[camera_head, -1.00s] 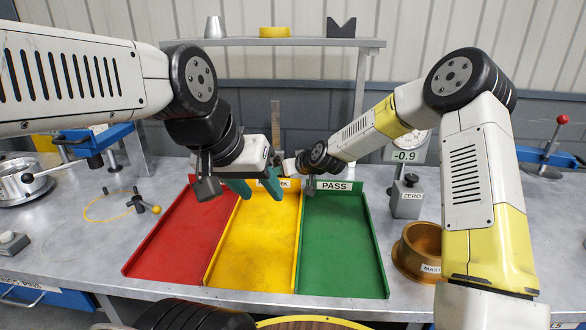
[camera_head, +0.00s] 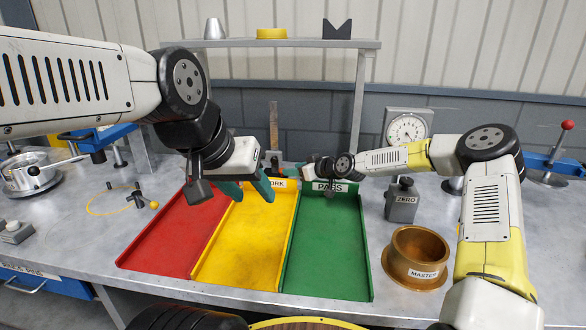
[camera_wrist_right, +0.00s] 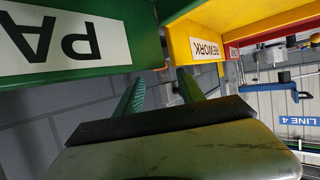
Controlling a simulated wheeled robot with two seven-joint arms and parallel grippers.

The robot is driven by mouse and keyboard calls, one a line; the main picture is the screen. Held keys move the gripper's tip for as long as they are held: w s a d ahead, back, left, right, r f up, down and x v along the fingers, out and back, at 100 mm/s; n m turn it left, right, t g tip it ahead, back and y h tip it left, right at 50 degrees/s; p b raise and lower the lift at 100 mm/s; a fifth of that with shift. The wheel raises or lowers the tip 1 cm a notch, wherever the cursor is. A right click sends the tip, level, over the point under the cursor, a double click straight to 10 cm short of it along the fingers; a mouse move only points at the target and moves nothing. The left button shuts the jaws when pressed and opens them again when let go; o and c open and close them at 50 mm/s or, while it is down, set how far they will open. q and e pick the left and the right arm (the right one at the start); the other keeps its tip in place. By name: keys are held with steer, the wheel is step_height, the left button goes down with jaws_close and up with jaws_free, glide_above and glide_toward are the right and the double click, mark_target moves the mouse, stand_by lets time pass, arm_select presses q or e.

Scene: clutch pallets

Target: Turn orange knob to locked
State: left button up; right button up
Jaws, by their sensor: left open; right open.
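A small orange-yellow ball knob (camera_head: 154,205) sits on a black fitting on the left of the bench, beside a yellow ring marking. I cannot read any locked mark on it. My left gripper (camera_head: 247,190) is open and empty above the red and yellow trays, to the right of the knob and apart from it. My right gripper (camera_head: 320,168) is at the far end of the green tray, its fingers hard to make out in the head view. In the right wrist view its two green fingers (camera_wrist_right: 160,90) are apart with nothing between them.
Red (camera_head: 150,250), yellow (camera_head: 235,275) and green (camera_head: 325,285) trays fill the bench middle. A brass master ring (camera_head: 415,258), a grey ZERO block (camera_head: 401,203) and a dial gauge (camera_head: 407,128) stand right. A silver round fixture (camera_head: 35,175) is at left.

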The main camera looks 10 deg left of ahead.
steer(key=x, duration=0.5)
steer(key=shift+a+f, duration=0.1)
steer(key=shift+f, duration=0.05)
jaws_close()
